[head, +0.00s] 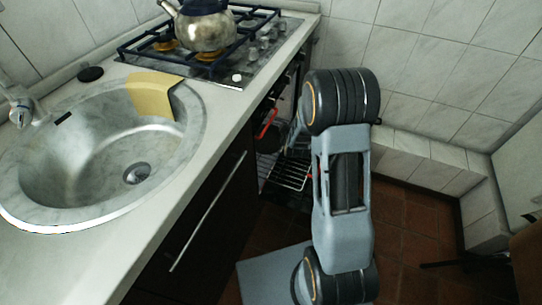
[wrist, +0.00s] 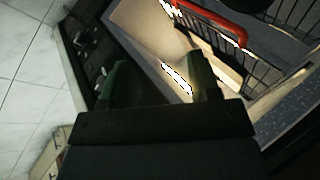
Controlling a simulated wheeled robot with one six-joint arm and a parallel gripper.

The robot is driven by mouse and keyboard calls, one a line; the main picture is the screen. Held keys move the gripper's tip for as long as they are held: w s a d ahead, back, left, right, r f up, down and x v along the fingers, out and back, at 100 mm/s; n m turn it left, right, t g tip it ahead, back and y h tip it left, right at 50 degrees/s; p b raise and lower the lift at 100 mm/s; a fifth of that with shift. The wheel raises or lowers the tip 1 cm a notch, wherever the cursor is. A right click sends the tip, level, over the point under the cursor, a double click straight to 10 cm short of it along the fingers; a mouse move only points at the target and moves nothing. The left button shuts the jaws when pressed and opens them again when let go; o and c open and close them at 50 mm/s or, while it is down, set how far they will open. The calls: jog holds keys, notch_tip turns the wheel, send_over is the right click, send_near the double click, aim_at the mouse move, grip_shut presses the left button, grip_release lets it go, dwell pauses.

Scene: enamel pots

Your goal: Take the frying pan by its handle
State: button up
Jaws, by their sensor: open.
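The frying pan's red handle (head: 267,123) sticks out at the open oven front in the head view. Its dark pan body (head: 270,140) is partly visible below and beside the handle. In the wrist view the red handle (wrist: 216,20) runs across the upper right, and a dark round edge of the pan shows at the top right corner. My gripper (wrist: 160,78) is open and empty, its two dark fingers apart. The handle lies beyond the right finger, not between the fingers. In the head view my arm mostly hides the gripper.
A wire rack (head: 290,173) sits in the open oven under the counter (head: 215,115). A kettle (head: 207,27) stands on the gas hob (head: 255,48) above. Tiled floor lies to the right.

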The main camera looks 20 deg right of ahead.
jog(key=s+d+f+n+t+h+b, duration=0.1)
jog(key=d+f+b, duration=0.1)
jog(key=f, duration=0.5)
jog(key=d+f+n+t+h+b, duration=0.1)
jog(key=f+b, duration=0.3)
jog(key=f, duration=0.4)
jog(key=s+d+f+n+t+h+b, duration=0.1)
jog(key=d+f+n+h+b, duration=0.1)
jog(key=f, duration=0.6)
jog(key=shift+s+d+f+n+h+b, duration=0.1)
jog(key=shift+s+d+n+h+b, duration=0.25)
jog(key=shift+d+b, duration=0.25)
jog(key=shift+d+f, duration=0.2)
jog(key=shift+f, duration=0.1)
jog(key=b+x, duration=0.2)
jog(key=x, duration=0.4)
jog(key=shift+w+d, duration=0.15)
jog(key=shift+w, duration=0.1)
jog(key=shift+n, duration=0.25)
jog(key=shift+r+b+x, duration=0.1)
jog(key=shift+b+x, duration=0.75)
jog(key=shift+x, duration=0.85)
jog(key=shift+r+b+x, duration=0.15)
jog(key=shift+b+x, duration=0.7)
jog(key=shift+x, duration=0.85)
grip_shut()
